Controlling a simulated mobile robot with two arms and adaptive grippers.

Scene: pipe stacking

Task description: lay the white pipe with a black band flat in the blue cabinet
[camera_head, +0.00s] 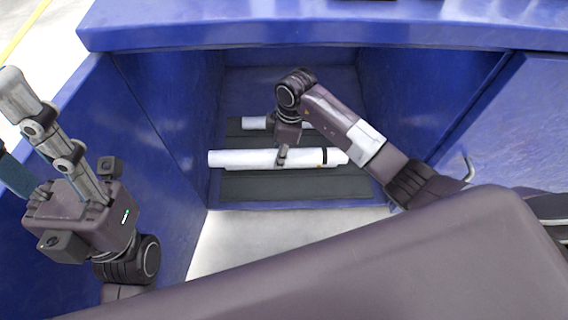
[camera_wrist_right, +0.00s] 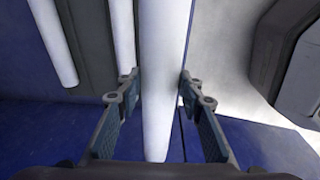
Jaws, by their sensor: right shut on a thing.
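The white pipe with a black band (camera_head: 240,158) lies level, left to right, inside the blue cabinet (camera_head: 290,57) in the head view. Its black band shows near its right end. My right gripper (camera_head: 283,153) reaches down from above and is shut on the pipe near its middle. In the right wrist view the pipe (camera_wrist_right: 163,60) runs between the two fingers (camera_wrist_right: 160,85). I cannot tell whether the pipe touches what is under it. My left gripper (camera_head: 22,135) is outside the cabinet at the left, empty, its fingers spread.
A dark slatted floor (camera_head: 290,184) lies inside the cabinet. Another white pipe (camera_head: 255,123) lies farther back. Two other white pipes show left of the held one in the wrist view (camera_wrist_right: 52,40). Cabinet walls (camera_head: 165,110) stand close on both sides, with a top edge overhead.

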